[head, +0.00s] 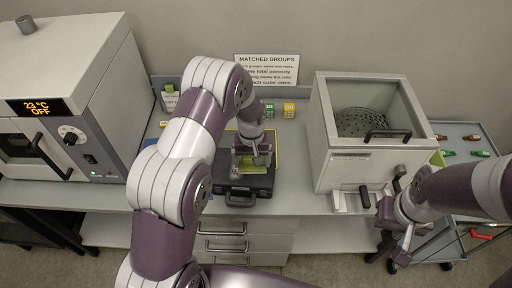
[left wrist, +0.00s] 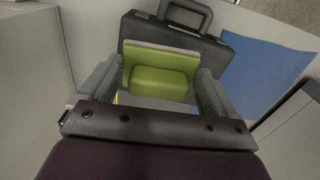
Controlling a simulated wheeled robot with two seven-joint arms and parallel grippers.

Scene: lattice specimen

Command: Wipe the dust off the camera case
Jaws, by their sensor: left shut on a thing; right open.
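The camera case (head: 238,192) is dark grey with a carry handle, lying on the bench at the centre. It also shows in the left wrist view (left wrist: 235,47), with its handle at the top. My left gripper (head: 252,161) is shut on a green wiping pad (left wrist: 160,78) and is over the case, hiding part of it. I cannot tell if the pad touches the lid. My right gripper (head: 390,212) is open and empty, in front of the lidded box at the right.
A white oven (head: 100,120) stands at the left. A lidded box (head: 348,160) with a perforated basket inside stands right of the case. Small green and yellow boxes (head: 289,110) sit behind. A blue sheet (left wrist: 262,75) lies beside the case. A cart (head: 465,135) with coloured items is at far right.

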